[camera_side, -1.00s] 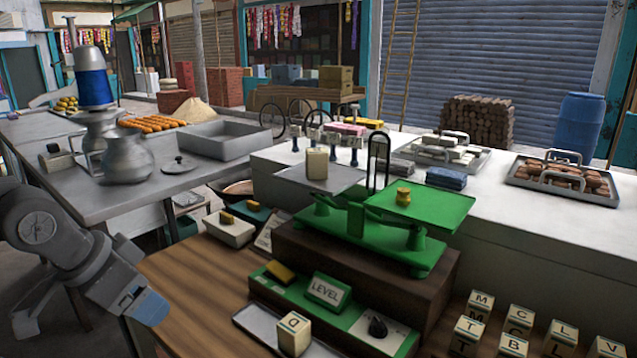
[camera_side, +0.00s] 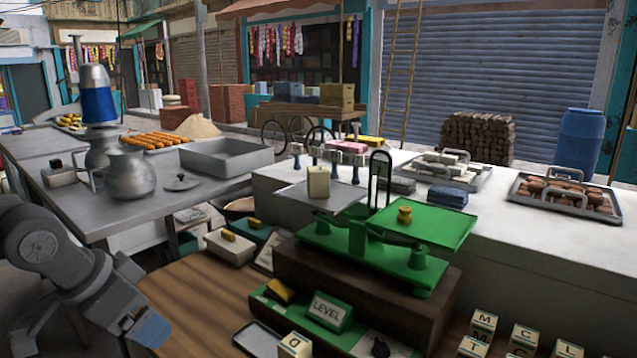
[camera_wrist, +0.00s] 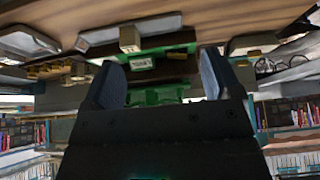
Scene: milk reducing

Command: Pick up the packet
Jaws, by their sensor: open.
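A small cream upright block, which looks like the packet (camera_side: 318,182), stands on the grey left pan (camera_side: 345,200) of the green balance scale (camera_side: 385,262). A similar cream block with a letter on it (camera_side: 294,346) stands on a small tray in the front, and it also shows in the wrist view (camera_wrist: 130,40). I cannot tell for sure which one is the packet. My gripper (camera_side: 150,332) is at the lower left, well apart from both. In the wrist view its two blue-grey fingers (camera_wrist: 163,78) are spread with nothing between them.
A green box marked LEVEL (camera_side: 328,311) lies before the scale. Several lettered blocks (camera_side: 482,325) stand at the lower right. A metal table with a jug (camera_side: 130,172) and a tray (camera_side: 228,160) is at the back left.

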